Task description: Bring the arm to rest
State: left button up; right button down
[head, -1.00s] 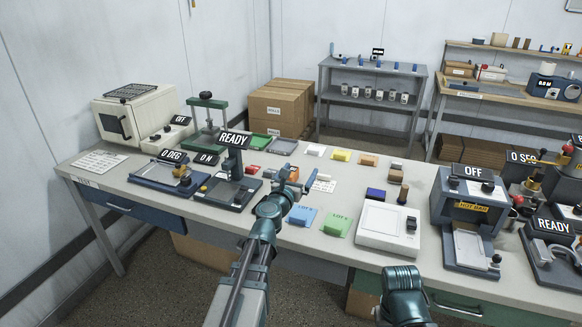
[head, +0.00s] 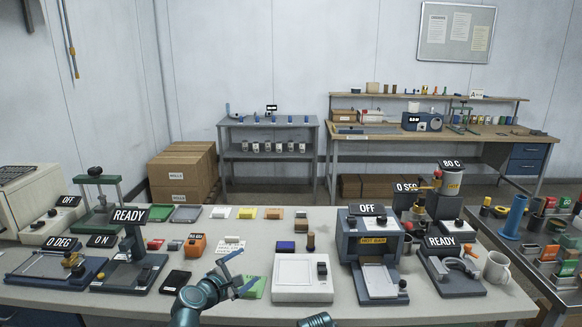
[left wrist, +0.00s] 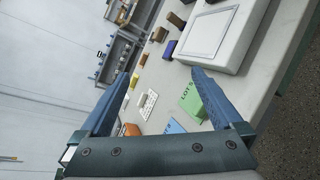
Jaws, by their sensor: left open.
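My left gripper (head: 247,267) is open and empty. In the head view it is over the front part of the grey table (head: 225,304), beside the white box-shaped device (head: 301,291). In the left wrist view, the blue fingers (left wrist: 160,74) stand wide apart with nothing between them. A green block (head: 254,287) lies partly behind the gripper; it also shows in the left wrist view (left wrist: 187,101). Of my right arm, only a teal link shows at the bottom edge of the head view; its gripper is not visible.
Several machines stand on the table: the READY press (head: 130,262) at left and the OFF hot-bar unit (head: 370,243) right of centre.

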pick_arm(q)
jog(key=s+d+f+m+g+y, duration=0.1)
jog(key=s+d+f+m+g, duration=0.3)
jog(key=s+f+m+g, duration=0.6)
jog(key=s+a+f+m+g+y, duration=0.3)
jog(key=s+a+f+m+y, duration=0.25)
jog(key=s+m, duration=0.5)
jog(key=s+d+r+m+p, duration=0.1)
jog(key=s+d+m, duration=0.1)
jog(key=d, duration=0.3)
jog(key=s+d+r+m+g+p, duration=0.1)
jog(key=s+d+m, duration=0.1)
jog(key=d, duration=0.3)
jog(key=shift+s+d+y, duration=0.35)
jog(key=shift+s+d, duration=0.05)
